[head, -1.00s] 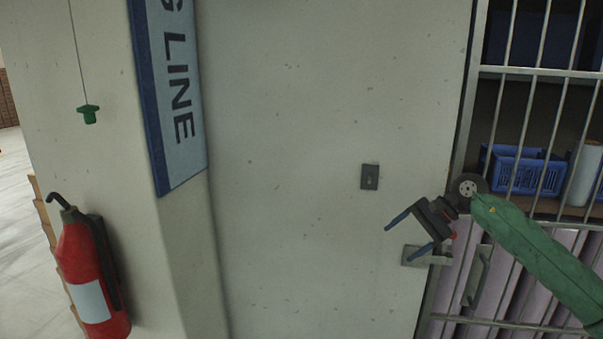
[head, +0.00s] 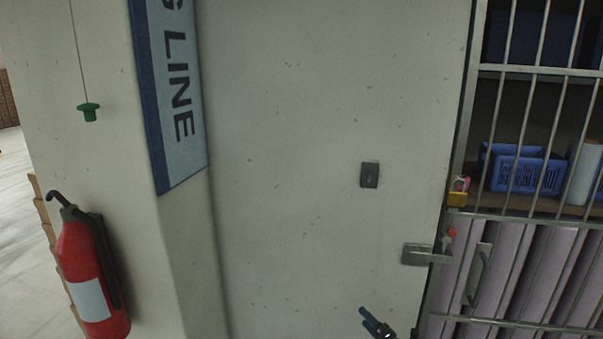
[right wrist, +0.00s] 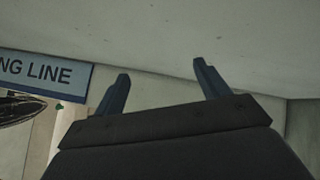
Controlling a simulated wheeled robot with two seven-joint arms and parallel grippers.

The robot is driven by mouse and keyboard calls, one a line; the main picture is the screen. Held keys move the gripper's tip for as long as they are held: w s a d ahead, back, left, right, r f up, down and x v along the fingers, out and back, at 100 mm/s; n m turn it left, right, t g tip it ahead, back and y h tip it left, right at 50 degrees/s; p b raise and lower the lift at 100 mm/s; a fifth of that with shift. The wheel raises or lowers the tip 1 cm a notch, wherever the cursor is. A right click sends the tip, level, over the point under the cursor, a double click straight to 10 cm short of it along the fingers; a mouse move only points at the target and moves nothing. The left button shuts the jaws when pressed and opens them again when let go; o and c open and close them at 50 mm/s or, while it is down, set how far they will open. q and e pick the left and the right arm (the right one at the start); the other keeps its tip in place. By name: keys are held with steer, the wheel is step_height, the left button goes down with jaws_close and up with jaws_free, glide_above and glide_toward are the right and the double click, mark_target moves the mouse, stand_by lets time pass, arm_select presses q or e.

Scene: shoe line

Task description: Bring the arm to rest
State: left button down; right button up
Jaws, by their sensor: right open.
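My right gripper (head: 372,322) shows only in part at the bottom edge of the head view, in front of the pale wall. In the right wrist view its two blue fingers (right wrist: 160,88) stand wide apart with nothing between them. The rest of my right arm is below the head view. My left gripper is in neither view.
A fire extinguisher (head: 88,265) hangs at the left, below a sign (head: 172,95). A wall switch (head: 369,175) is mid-wall.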

steer(key=s+d+f+m+g+h, duration=0.1)
steer(key=s+f+m+g+h, duration=0.15)
steer(key=s+f+m, duration=0.6)
steer(key=s+d+f+m+g+h, duration=0.1)
steer(key=s+f+m+h, duration=0.25)
steer(key=f, duration=0.95)
steer(key=s+d+f+m+g+h, duration=0.1)
steer(key=s+d+f+m+h, duration=0.15)
steer(key=s+f+m, duration=0.55)
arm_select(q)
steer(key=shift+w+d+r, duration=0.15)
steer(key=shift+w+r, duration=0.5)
arm_select(e)
steer(key=s+a+f+m+g, duration=0.2)
steer(key=s+f, duration=0.5)
steer(key=s, duration=0.4)
steer(key=s+a+f+m+g+h, duration=0.1)
steer(key=s+f+g, duration=0.3)
steer(key=s+f, duration=0.4)
steer(key=s+a+f+m+g, duration=0.2)
steer(key=s+f, duration=0.5)
steer(key=s, duration=0.7)
steer(key=shift+s+a+f+m+g, duration=0.25)
steer(key=shift+a+m+g, duration=0.05)
steer(key=shift+m+g, duration=0.6)
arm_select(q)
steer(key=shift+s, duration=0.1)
arm_select(e)
steer(key=shift+h, duration=0.25)
